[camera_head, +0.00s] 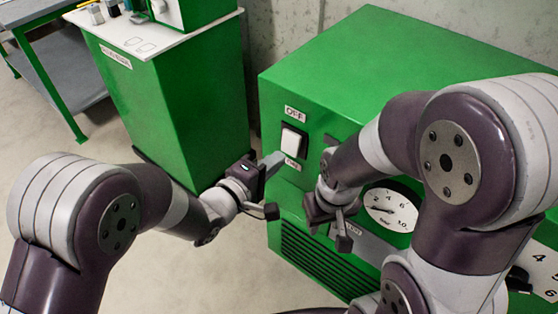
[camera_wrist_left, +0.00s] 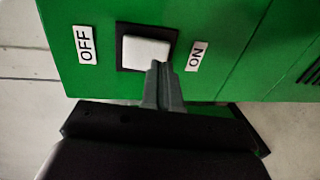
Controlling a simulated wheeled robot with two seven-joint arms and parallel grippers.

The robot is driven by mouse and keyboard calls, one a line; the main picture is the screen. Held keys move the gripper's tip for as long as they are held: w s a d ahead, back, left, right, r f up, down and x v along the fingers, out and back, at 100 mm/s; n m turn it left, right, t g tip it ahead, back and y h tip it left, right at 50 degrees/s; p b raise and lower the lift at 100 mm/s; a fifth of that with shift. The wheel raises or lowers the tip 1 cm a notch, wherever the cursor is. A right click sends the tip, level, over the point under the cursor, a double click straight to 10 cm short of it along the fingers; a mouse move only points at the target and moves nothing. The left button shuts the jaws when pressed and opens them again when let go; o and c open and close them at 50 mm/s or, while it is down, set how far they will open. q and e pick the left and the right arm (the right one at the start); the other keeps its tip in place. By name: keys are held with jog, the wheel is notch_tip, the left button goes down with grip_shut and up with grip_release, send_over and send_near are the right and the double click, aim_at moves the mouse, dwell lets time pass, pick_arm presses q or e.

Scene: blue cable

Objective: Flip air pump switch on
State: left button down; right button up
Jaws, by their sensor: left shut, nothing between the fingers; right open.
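The switch (camera_head: 293,140) is a white rocker in a dark frame on the front of a green machine (camera_head: 345,75). An OFF label sits above it and an ON label below it. My left gripper (camera_head: 274,160) is shut and empty, with its fingertips at the lower part of the switch, by the ON label. In the left wrist view the closed fingers (camera_wrist_left: 162,85) overlap the ON-side edge of the white rocker (camera_wrist_left: 146,50); whether they touch it I cannot tell. My right gripper (camera_head: 328,225) is open, in front of the machine near the dial.
A round dial gauge (camera_head: 391,208) is on the machine front, partly behind my right arm. A vent grille (camera_head: 315,262) is below. A green cabinet (camera_head: 178,100) with a white top stands left of the machine. A green-framed table (camera_head: 45,70) is further left.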

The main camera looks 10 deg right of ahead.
pick_arm(q)
jog(key=shift+x, duration=1)
jog(key=shift+f+b, duration=0.15)
jog(key=shift+b, duration=0.2)
jog(key=shift+w+d+h+b, duration=0.15)
jog(key=shift+h+b, duration=0.15)
jog(key=shift+b, duration=0.2)
